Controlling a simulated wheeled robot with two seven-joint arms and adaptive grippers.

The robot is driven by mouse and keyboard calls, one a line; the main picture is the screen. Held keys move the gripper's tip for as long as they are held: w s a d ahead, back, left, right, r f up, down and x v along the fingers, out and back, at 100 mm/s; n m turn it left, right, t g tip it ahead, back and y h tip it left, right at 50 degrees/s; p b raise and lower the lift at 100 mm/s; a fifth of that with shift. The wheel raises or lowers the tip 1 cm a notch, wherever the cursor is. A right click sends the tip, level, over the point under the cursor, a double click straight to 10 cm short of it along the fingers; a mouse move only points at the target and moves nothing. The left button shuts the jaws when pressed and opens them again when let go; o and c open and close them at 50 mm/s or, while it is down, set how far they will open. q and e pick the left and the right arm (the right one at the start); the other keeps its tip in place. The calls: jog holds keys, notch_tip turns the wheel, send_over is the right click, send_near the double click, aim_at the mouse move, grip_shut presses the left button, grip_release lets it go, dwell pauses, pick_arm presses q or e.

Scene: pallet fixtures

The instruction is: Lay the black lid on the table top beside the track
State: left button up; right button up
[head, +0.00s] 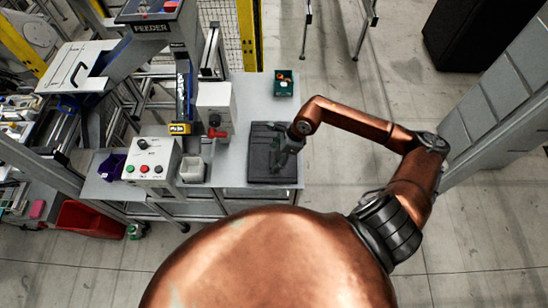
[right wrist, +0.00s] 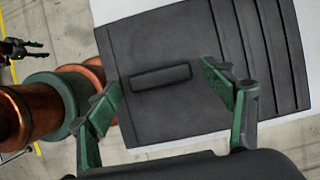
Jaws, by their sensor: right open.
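A flat black lid (head: 263,142) lies at the right end of the grey table top (head: 232,170) in the head view. In the right wrist view the lid (right wrist: 165,45) shows a raised bar handle (right wrist: 160,77) and several parallel ridges on its right part. My right gripper (head: 284,160) is over the lid. Its green fingers (right wrist: 165,88) are apart, one on each side of the handle in the picture, with nothing between them. Whether they touch the lid, I cannot tell. A track distinct from the lid is not clear to me. My left gripper does not show in the head view.
A control box (head: 152,160) with coloured buttons, a grey bin (head: 192,168) and a red-handled white unit (head: 216,105) stand left of the lid. A green box (head: 283,84) sits at the far table end. Bare table lies between it and the lid.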

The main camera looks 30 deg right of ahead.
jog(key=b+v, duration=0.1)
jog(key=v, duration=1)
jog(key=shift+b, duration=0.4)
